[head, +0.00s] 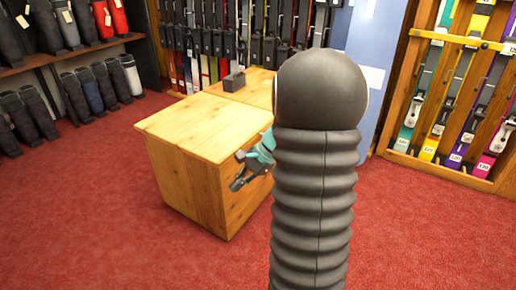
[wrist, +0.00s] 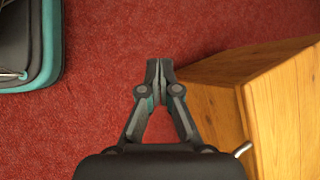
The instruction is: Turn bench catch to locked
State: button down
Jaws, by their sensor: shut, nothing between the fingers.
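The wooden bench (head: 190,130) stands in the middle of the head view, and its side shows at the right of the wrist view (wrist: 285,105). A small pale metal bar (wrist: 243,149) sticks out by the bench side in the wrist view; it looks like the catch handle, but its setting cannot be told. My gripper (wrist: 160,65) is shut and empty, its fingertips over the red floor left of the bench. In the head view my gripper (head: 237,184) is at the bench's near right side. The catch is not visible there; my arm hides part of that side.
A dark block (head: 234,81) sits at the back of the bench top. Shelves of boots (head: 70,92) stand at left, and racks of skis and bindings (head: 455,100) at back and right. Red carpet (head: 110,215) is clear in front and left of the bench.

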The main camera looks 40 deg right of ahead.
jog(key=w+d+f+m+t+b, duration=0.1)
jog(key=w+d+f+m+t, duration=0.2)
jog(key=d+m, duration=0.4)
jog(key=w+d+f+m+t+b, duration=0.1)
jog(key=w+d+f+m+t, duration=0.2)
jog(key=d, duration=1)
jog(key=w+d+f+m+t, duration=0.3)
jog(key=d+f+m+t, duration=0.5)
jog(key=d+f+m, duration=0.2)
jog(key=shift+d+m+h+b, duration=0.3)
jog(key=shift+d+m+b, duration=0.1)
jog(key=shift+d, duration=0.2)
jog(key=w+a+r+b, duration=0.1)
jog(key=w+r, duration=0.3)
jog(key=w, duration=0.6)
jog(key=shift+w+a, duration=0.4)
jog(key=shift+a, duration=0.3)
